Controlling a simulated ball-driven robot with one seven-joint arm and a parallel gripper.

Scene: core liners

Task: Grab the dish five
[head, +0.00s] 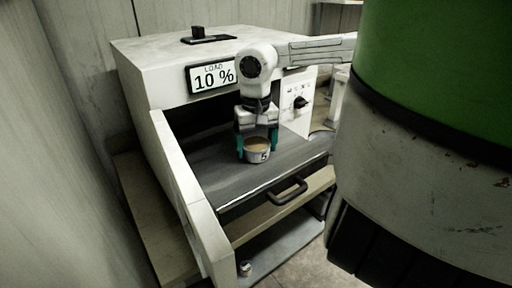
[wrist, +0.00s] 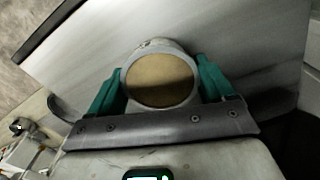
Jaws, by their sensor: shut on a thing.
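The dish five (head: 258,155) is a small round white dish with a "5" on its side and brown content. It is at the front part of the grey shelf of the white machine, upright. I cannot tell whether it touches the shelf. My gripper (head: 257,147) comes down from above with a teal finger on each side of the dish and is shut on it. In the wrist view the dish (wrist: 160,78) shows its brown round top between the teal fingers (wrist: 160,88). The "5" is not seen there.
The white machine (head: 165,65) has a display (head: 212,77) reading "LOAD 10 %" and a black knob (head: 301,103). A dark handle (head: 288,192) sticks out at the front. A small object (head: 245,268) lies below.

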